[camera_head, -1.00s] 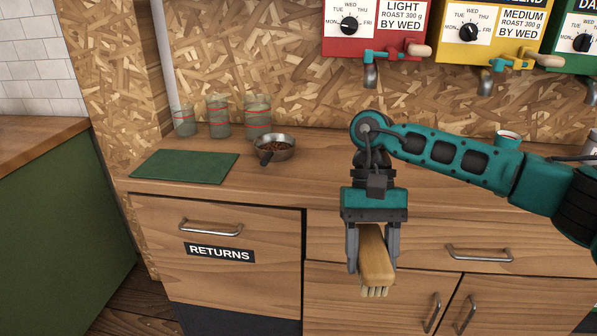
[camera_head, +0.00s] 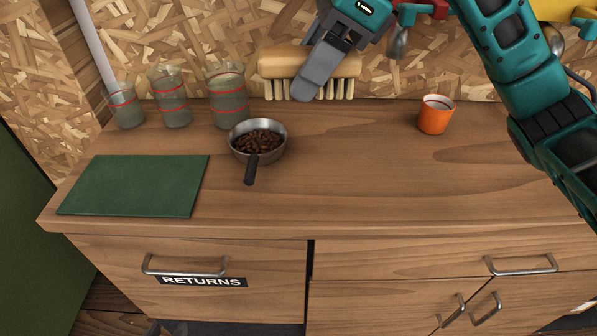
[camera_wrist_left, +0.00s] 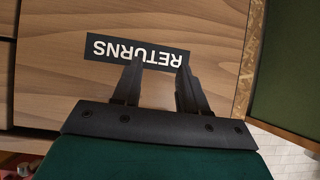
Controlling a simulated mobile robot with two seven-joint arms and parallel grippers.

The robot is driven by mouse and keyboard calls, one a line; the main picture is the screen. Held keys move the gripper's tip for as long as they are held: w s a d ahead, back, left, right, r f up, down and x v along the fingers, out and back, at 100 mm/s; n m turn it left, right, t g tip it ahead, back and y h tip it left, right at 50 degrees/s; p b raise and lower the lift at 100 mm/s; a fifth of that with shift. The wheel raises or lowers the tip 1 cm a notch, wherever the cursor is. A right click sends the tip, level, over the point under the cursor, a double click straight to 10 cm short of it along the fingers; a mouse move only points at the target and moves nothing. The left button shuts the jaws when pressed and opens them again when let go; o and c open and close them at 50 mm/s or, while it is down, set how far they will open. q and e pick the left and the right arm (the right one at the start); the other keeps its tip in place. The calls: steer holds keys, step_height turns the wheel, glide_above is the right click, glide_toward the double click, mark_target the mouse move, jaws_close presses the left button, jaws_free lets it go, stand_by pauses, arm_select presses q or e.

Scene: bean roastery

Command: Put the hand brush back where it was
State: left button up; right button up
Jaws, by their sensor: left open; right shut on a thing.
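The hand brush (camera_head: 280,62), a wooden block with pale bristles pointing down, is in my right gripper (camera_head: 318,72) in the head view. The gripper is shut on its middle. The brush appears above the back of the counter, in front of the chipboard wall; I cannot tell its exact height. My left gripper (camera_wrist_left: 156,82) is open and empty in the left wrist view, in front of the drawer marked RETURNS (camera_wrist_left: 108,49). In the head view only a small dark part of it may show at the bottom edge.
On the counter (camera_head: 340,185) stand several glass jars (camera_head: 172,100), a metal pan of beans (camera_head: 285,145), a green mat (camera_head: 135,185) and an orange cup (camera_head: 434,118). The counter's middle and front right are clear. The RETURNS drawer (camera_head: 110,262) appears closed.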

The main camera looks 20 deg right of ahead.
steer(key=shift+w+f, duration=0.1)
steer(key=shift+f, duration=0.2)
steer(key=b, duration=0.2)
glide_above(295, 196)
steer(key=d, duration=0.2)
steer(key=f, duration=1.3)
steer(key=shift+s+a+f, duration=0.1)
steer(key=shift+s+f, duration=0.2)
steer(key=shift+f, duration=0.05)
step_height(295, 196, down, 5)
steer(key=shift+r+b, duration=0.1)
steer(key=shift+b, duration=0.2)
arm_select(q)
steer(key=shift+w+d+f, duration=0.3)
steer(key=shift+w+d, duration=0.05)
steer(key=shift+d, duration=0.25)
arm_select(e)
steer(key=shift+f, duration=0.25)
steer(key=shift+f, duration=0.2)
arm_select(q)
steer(key=shift+f, duration=0.15)
arm_select(e)
steer(key=o, duration=1)
steer(key=shift+r, duration=0.1)
